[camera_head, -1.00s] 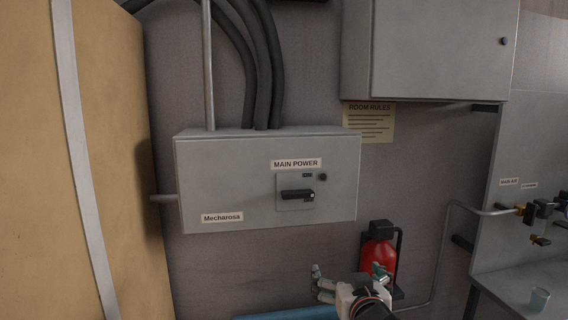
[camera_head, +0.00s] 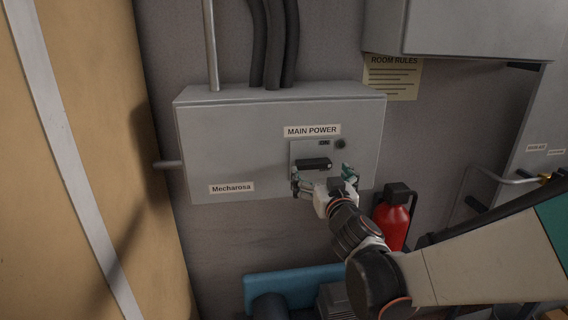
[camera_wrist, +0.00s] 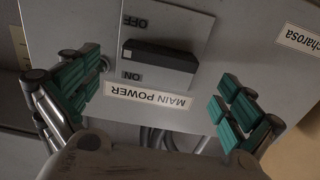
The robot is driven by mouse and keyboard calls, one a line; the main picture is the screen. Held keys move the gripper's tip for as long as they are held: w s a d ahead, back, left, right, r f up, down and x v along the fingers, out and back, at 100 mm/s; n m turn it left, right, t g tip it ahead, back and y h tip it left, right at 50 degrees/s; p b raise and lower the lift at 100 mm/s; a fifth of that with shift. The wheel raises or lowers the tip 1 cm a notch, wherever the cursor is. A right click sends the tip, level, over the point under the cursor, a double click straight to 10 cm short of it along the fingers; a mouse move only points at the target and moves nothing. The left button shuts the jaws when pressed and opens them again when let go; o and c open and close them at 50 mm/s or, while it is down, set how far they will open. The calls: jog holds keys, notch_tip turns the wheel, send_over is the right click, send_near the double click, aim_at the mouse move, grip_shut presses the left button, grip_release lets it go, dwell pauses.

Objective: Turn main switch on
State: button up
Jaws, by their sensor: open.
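The main switch's black handle (camera_head: 315,164) lies horizontal on its plate, on the front of the grey MAIN POWER box (camera_head: 205,150). In the wrist view the handle (camera_wrist: 160,60) appears upside down, between the printed words OFF and ON. My gripper (camera_head: 322,180) is open and empty, just in front of and slightly below the handle in the head view. In the wrist view its teal-padded fingers (camera_wrist: 158,95) stand wide apart, one toward each end of the handle. I see no contact, and the exact gap to the handle is unclear.
A small dark knob (camera_head: 341,144) sits at the plate's upper right. A red fire extinguisher (camera_head: 392,222) hangs on the wall to the lower right. A grey cabinet (camera_head: 480,28) is above right. A tan panel (camera_head: 90,120) stands at the left. A blue object (camera_head: 285,288) is below.

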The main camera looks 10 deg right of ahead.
aim_at(315, 165)
jog(key=w, duration=0.6)
jog(key=shift+s, duration=0.1)
jog(key=c, duration=1)
